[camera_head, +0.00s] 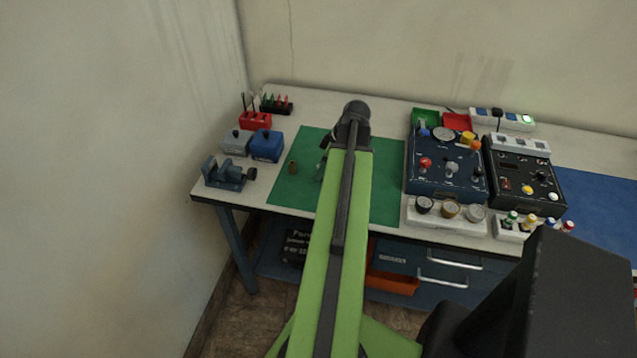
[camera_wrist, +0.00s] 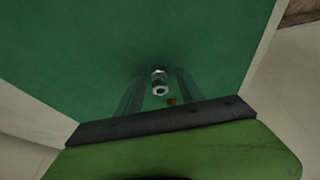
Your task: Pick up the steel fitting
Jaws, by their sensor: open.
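The steel fitting (camera_wrist: 160,82) is a small, shiny piece with a hex end and a dark hole, on the green mat (camera_wrist: 100,45) in the wrist view. My gripper (camera_wrist: 158,82) is open, with one finger at each side of the fitting and a gap on both sides. I cannot tell how far the fingertips are above the mat. In the head view my gripper (camera_head: 321,170) is over the left part of the mat, partly hidden by my arm. I cannot make out the steel fitting there.
A blue vise (camera_head: 222,174) and a blue box (camera_head: 267,145) are at left. A dark control panel (camera_head: 446,165) is at right.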

